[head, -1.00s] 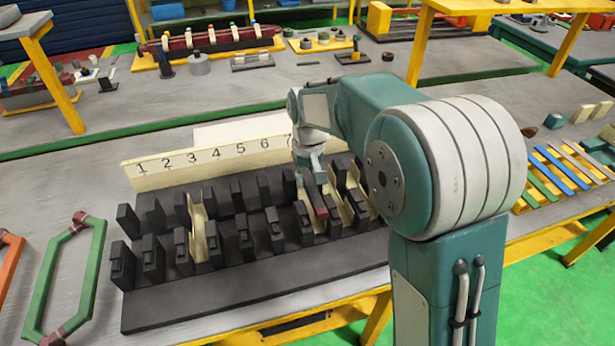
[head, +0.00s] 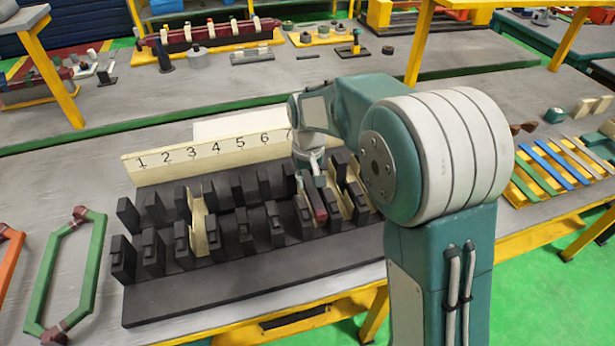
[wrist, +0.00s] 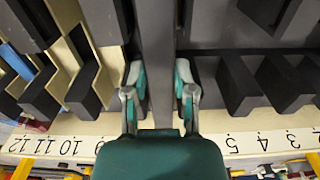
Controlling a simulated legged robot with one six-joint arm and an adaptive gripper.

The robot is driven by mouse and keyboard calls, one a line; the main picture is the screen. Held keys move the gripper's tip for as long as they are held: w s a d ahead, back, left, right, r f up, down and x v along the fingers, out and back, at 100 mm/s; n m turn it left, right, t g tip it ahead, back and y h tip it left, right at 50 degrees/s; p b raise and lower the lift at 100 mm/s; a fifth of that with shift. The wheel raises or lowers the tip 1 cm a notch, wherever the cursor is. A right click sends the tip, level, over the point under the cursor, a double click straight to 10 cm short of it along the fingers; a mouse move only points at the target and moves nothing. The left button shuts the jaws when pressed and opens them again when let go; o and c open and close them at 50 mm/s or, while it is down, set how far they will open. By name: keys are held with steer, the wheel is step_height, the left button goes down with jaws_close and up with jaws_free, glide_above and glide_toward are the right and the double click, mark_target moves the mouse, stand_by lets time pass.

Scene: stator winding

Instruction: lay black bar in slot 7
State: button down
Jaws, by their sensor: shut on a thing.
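The black bar (head: 315,196) has a dark red near end in the head view. It also shows as a long dark strip in the wrist view (wrist: 156,50). My gripper (wrist: 158,82) is shut on it, one finger on each side. The bar lies lengthwise along the slots, low among the black teeth of the slotted block (head: 215,285). It is near slot 7, but I cannot tell whether it is seated. The number strip (head: 215,150) stands behind the block; my arm covers part of the 7 and the higher numbers in the head view.
A cream liner (head: 199,225) stands in a slot on the left, and others (head: 343,200) stand just right of the bar. A green hexagonal coil (head: 65,270) lies left of the block. Coloured strips (head: 555,165) lie in a yellow rack at right.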

mark_target(308, 181)
steer(key=shift+f, duration=2.3)
steer(key=shift+c, duration=1.8)
jaws_free()
steer(key=shift+r, duration=0.85)
steer(key=shift+r, duration=3.7)
steer(key=shift+r, duration=0.1)
step_height(308, 181, up, 12)
